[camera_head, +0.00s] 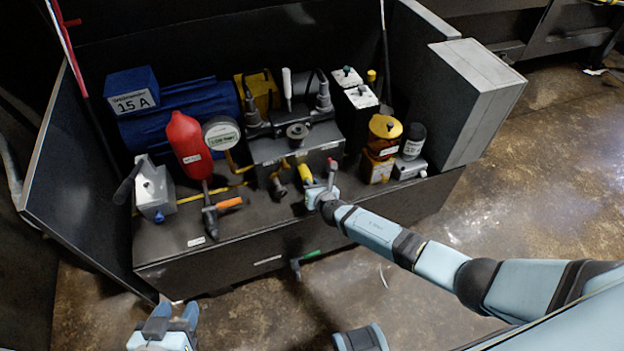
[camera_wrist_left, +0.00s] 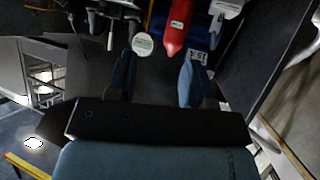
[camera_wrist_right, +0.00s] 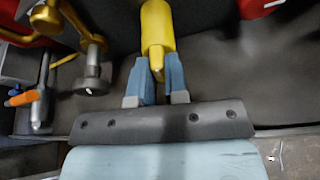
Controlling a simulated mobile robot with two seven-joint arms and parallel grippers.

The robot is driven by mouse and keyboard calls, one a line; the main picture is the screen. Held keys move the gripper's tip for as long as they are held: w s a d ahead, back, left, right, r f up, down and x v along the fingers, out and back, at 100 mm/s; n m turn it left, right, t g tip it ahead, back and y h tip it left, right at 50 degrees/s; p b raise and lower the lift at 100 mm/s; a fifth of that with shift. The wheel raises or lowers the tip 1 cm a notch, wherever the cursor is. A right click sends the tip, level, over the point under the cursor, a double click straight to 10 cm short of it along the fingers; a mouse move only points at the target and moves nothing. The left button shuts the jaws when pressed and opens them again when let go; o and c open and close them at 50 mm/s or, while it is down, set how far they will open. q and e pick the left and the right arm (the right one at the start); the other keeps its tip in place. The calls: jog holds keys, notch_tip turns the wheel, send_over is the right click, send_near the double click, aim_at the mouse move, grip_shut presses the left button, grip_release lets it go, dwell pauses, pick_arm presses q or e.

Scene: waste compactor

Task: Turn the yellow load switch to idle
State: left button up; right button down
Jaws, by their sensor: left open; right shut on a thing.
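The yellow load switch (camera_head: 305,173) is a small yellow handle on the front of the machine, below the central grey block. In the right wrist view the yellow handle (camera_wrist_right: 157,32) stands between the fingers of my right gripper (camera_wrist_right: 156,82), which is shut on its narrow end. In the head view my right gripper (camera_head: 318,192) partly hides the switch. My left gripper (camera_head: 166,325) is open and empty at the bottom left of the head view, apart from the machine. Its spread fingers also show in the left wrist view (camera_wrist_left: 157,80). I cannot read a label on the switch.
A red bottle-shaped tank (camera_head: 189,146), a round gauge (camera_head: 221,133) and an orange-handled valve (camera_head: 229,203) stand to the left. An amber-topped unit (camera_head: 383,140) and a large grey box (camera_head: 470,100) stand to the right. A green-handled lever (camera_head: 307,256) sticks out below.

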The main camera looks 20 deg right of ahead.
jog(key=shift+a+r+n+h+p, duration=0.1)
jog(key=shift+n+h+p, duration=0.3)
jog(key=shift+n+p, duration=0.25)
pick_arm(q)
jog(key=shift+s+a+r, duration=0.1)
jog(key=shift+a+r, duration=0.05)
jog(key=shift+a, duration=0.1)
pick_arm(e)
jog(key=shift+n+h, duration=0.25)
jog(key=shift+h, duration=0.05)
pick_arm(q)
jog(key=shift+p, duration=0.3)
pick_arm(e)
jog(key=c, duration=1.1)
grip_release()
jog(key=shift+c, duration=0.2)
